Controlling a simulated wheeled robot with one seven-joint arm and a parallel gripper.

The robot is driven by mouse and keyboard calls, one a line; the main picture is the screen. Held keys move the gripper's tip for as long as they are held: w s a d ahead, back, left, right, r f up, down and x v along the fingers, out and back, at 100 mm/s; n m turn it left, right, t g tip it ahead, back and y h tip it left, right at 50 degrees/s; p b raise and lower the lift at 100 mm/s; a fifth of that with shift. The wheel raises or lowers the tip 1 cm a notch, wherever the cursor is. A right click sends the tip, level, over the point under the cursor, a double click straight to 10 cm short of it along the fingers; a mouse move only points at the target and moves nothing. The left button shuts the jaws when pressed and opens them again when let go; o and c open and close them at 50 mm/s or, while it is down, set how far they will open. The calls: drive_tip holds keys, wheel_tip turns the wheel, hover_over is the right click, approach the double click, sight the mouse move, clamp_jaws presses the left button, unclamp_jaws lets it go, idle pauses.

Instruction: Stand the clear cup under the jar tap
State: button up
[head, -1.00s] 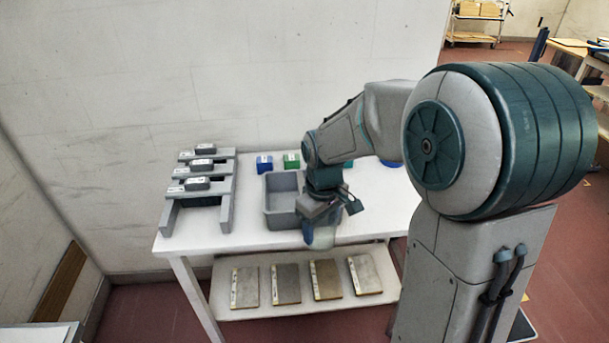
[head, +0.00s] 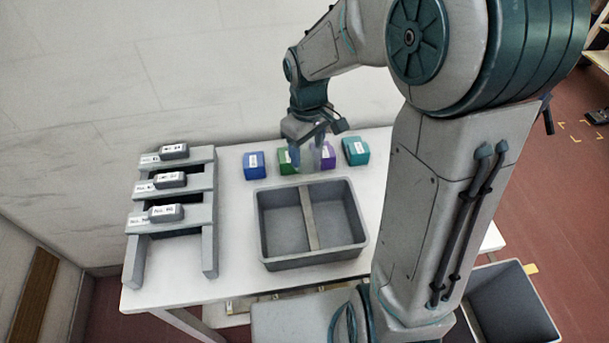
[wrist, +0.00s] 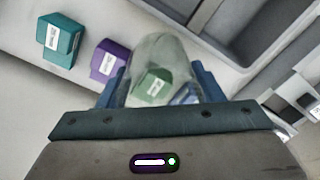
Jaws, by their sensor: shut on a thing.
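My gripper (head: 311,157) is shut on the clear cup, with one blue finger on each side of it in the wrist view (wrist: 163,88). The clear cup (wrist: 158,52) is see-through, and a green box and some blue show through its wall. In the head view the cup is faint and hard to make out between the fingers. My gripper is near the back of the white table, in line with the row of coloured boxes. Its exact height above the table is hard to tell. No jar or tap can be made out in either view.
Blue (head: 254,165), green (head: 285,161), purple (head: 326,160) and teal (head: 355,151) boxes stand along the back. A divided grey tub (head: 262,232) is in front of them. A grey rack (head: 209,235) with labelled blocks stands left. Another grey bin (head: 540,310) is low at right.

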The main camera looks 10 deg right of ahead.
drive_tip(key=shift+w+f, duration=0.2)
drive_tip(key=shift+f, duration=0.1)
wheel_tip(320, 180, down, 9)
drive_tip(key=shift+f, duration=0.15)
drive_tip(key=shift+f, duration=0.2)
drive_tip(key=o, duration=1)
drive_tip(key=shift+c, duration=0.2)
drive_tip(key=shift+r, duration=0.1)
